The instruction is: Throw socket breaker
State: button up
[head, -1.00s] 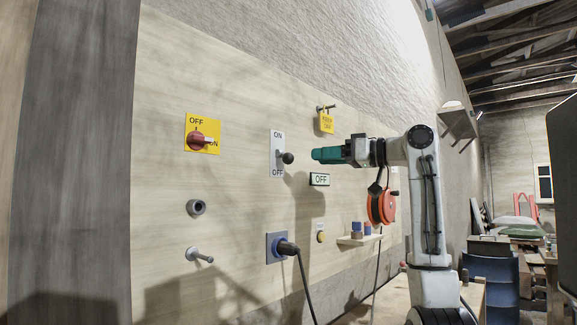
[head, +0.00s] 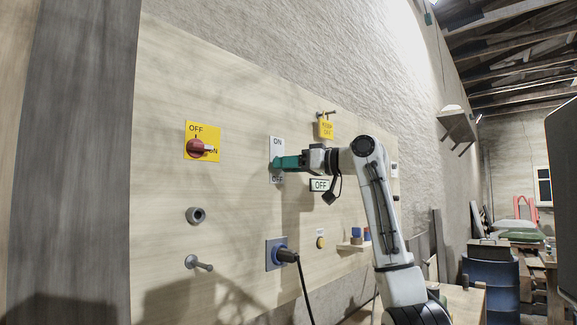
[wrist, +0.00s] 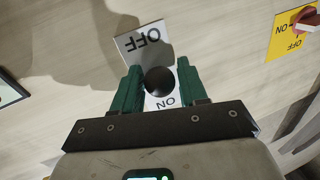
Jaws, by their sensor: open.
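The breaker is a white plate (head: 277,145) marked ON at the top and OFF at the bottom, on the wooden panel. In the wrist view its plate (wrist: 139,42) appears upside down, and its dark round lever knob (wrist: 159,81) sits between my two green fingers. My gripper (wrist: 158,88) is open, with a finger on each side of the knob; no clear grip on it shows. In the head view my gripper (head: 276,163) reaches the plate from the right and hides the lever. An OFF sign (head: 320,184) is to the right, below my gripper.
A yellow plate with a red rotary switch (head: 199,147) is to the left. A blue socket with a black plug and cable (head: 282,254) is below. A yellow padlock tag (head: 326,128) hangs above my gripper. A peg (head: 198,263) sticks out lower left.

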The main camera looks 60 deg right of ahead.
jog(key=c, duration=0.7)
jog(key=shift+r, duration=0.1)
jog(key=shift+c, duration=0.2)
jog(key=shift+p, duration=0.35)
jog(key=r+g+p, duration=0.1)
jog(key=g+p, duration=0.1)
jog(key=p, duration=0.2)
jog(key=shift+s+r+p, duration=0.1)
jog(key=shift+r+p, duration=0.1)
jog(key=shift+p, duration=0.2)
jog(key=r+m+g+p, duration=0.1)
jog(key=g+p, duration=0.1)
jog(key=p, duration=0.3)
jog(key=g+p, duration=0.2)
jog(key=p, duration=0.2)
jog(key=g+p, duration=0.1)
jog(key=p, duration=0.4)
jog(key=shift+r+m+g+y, duration=0.3)
jog(key=shift+r+g, duration=0.1)
jog(key=g+p, duration=0.1)
jog(key=p, duration=0.3)
jog(key=shift+f+g+p, duration=0.1)
jog(key=shift+g+p, duration=0.35)
jog(key=shift+g, duration=0.15)
